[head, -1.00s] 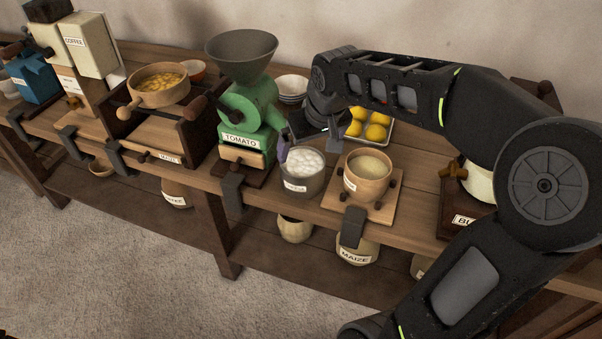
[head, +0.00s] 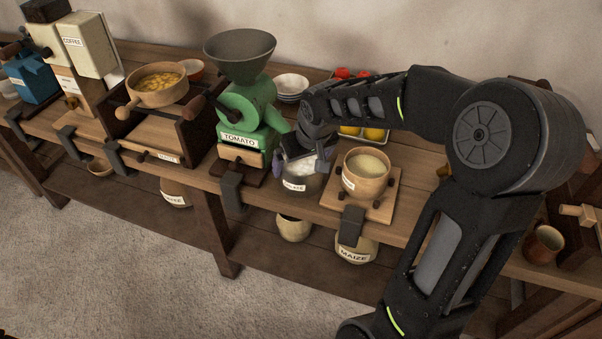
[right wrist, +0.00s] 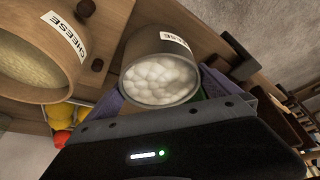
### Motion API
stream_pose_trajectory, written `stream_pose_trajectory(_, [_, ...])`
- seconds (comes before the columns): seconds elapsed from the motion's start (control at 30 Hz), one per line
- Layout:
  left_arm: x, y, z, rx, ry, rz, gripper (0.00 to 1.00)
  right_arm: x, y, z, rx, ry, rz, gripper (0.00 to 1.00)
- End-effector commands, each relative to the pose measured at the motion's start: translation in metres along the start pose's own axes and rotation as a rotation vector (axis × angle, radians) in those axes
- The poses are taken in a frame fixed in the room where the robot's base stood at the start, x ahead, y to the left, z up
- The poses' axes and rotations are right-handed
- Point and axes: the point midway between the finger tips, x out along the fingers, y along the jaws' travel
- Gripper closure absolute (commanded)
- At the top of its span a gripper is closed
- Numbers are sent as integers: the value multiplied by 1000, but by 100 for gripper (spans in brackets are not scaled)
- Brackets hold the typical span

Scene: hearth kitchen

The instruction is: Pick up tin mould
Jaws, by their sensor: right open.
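The tin mould (head: 300,184) is a grey metal cup full of white curds. It stands on the wooden bench between the green tomato mill and a wooden tub. In the right wrist view the tin mould (right wrist: 163,45) shows its curds and a cheese label. My right gripper (head: 303,165) is over the tin, open, with its purple-grey fingers on opposite sides of the rim. I cannot tell whether they touch it. The gripper hides part of the curds in the head view. My left gripper is not in view.
The labelled wooden tub (head: 366,185) stands on a board (head: 380,210) close right of the tin. The green tomato mill (head: 255,115) is close left. Yellow and red items (head: 374,134) lie behind my arm. A dark clamp (head: 351,226) hangs on the front edge.

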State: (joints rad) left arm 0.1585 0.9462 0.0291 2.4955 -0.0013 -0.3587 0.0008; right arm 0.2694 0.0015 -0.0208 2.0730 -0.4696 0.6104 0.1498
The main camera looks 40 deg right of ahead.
Motion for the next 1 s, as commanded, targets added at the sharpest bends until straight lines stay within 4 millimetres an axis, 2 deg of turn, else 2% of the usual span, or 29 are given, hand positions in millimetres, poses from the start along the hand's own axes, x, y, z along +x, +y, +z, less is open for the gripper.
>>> stream_pose_trajectory(0.13, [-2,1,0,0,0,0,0,24,0,2,1,-5,0,0])
stream_pose_trajectory(0.27, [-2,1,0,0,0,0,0,35,0,2,1,-3,0,0])
stream_pose_trajectory(0.87, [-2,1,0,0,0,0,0,36,0,2,1,-1,0,0])
stream_pose_trajectory(1.0, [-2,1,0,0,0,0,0,35,0,2,1,-1,0,11])
